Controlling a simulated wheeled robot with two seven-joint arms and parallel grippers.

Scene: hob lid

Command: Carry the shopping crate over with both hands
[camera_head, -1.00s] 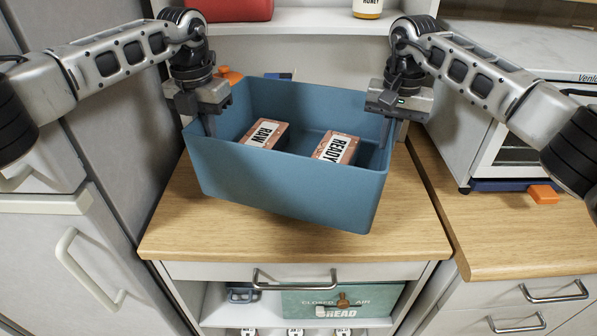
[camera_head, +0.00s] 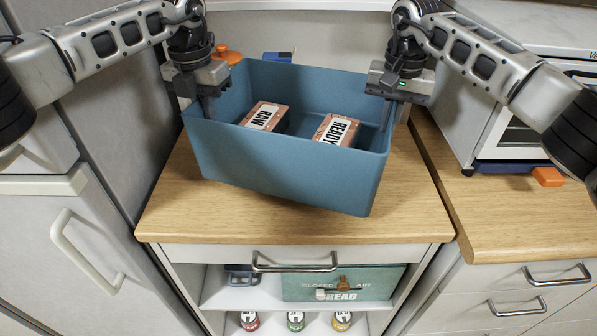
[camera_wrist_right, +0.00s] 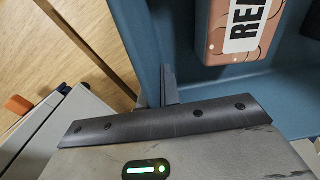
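The blue shopping crate (camera_head: 280,172) is over the wooden counter, turned at an angle with its right end nearer me. I cannot tell whether its base touches the counter. In it lie a box marked RAW (camera_head: 265,117) and a box marked READY (camera_head: 336,130). My left gripper (camera_head: 208,106) is at the crate's left wall and looks shut on it. My right gripper (camera_head: 388,112) is shut on the right wall; the right wrist view shows a finger (camera_wrist_right: 168,86) against the crate wall (camera_wrist_right: 150,45).
The wooden counter (camera_head: 290,226) has bare room in front of the crate. A second counter (camera_head: 500,222) with a white appliance (camera_head: 510,125) is on the right. A grey cabinet (camera_head: 60,235) stands close on the left. Jars (camera_head: 295,321) sit on the open shelf below.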

